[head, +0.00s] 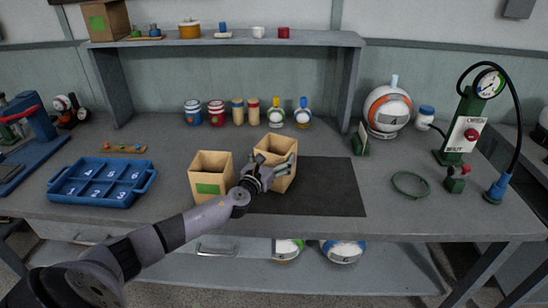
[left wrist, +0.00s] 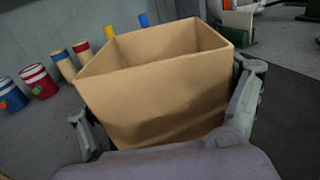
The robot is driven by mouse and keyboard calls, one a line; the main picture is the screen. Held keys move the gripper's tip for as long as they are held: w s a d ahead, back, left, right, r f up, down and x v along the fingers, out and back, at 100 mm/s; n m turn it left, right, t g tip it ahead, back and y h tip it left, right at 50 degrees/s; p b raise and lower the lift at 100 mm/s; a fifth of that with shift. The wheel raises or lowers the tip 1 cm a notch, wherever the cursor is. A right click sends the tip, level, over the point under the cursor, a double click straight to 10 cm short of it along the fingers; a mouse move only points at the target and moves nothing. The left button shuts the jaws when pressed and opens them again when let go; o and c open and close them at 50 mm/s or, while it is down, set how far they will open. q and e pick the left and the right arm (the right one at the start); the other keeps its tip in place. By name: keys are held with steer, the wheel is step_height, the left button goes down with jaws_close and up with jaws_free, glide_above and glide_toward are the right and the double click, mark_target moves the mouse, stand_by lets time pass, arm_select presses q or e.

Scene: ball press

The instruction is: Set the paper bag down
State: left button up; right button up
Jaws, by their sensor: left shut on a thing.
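An open-topped brown paper bag (head: 273,150) is in my left gripper (head: 280,169), over the left part of the dark mat (head: 325,190). In the left wrist view the same bag (left wrist: 160,95) fills the middle, with one finger on each side of it. It looks slightly tilted and its inside looks empty where visible. Its base is partly hidden, so I cannot tell whether it touches the mat. A second paper bag (head: 210,170) with a green label stands upright on the workbench just left of the held one. My right gripper is not in view.
A blue compartment tray (head: 148,186) lies at left. Cans and bottles (head: 216,114) stand behind the bags. The mat's right part is clear.

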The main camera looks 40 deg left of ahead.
mark_target(269, 163)
arm_select(q)
steer(key=o, duration=1.3)
steer(key=shift+f, duration=0.15)
steer(key=shift+c, duration=0.2)
steer(key=shift+r, duration=0.25)
steer(key=s, duration=0.4)
steer(key=s+d, duration=0.1)
steer(key=s, duration=0.1)
steer(key=shift+f, duration=0.1)
steer(key=shift+s+d, duration=0.1)
steer(key=shift+s, duration=0.6)
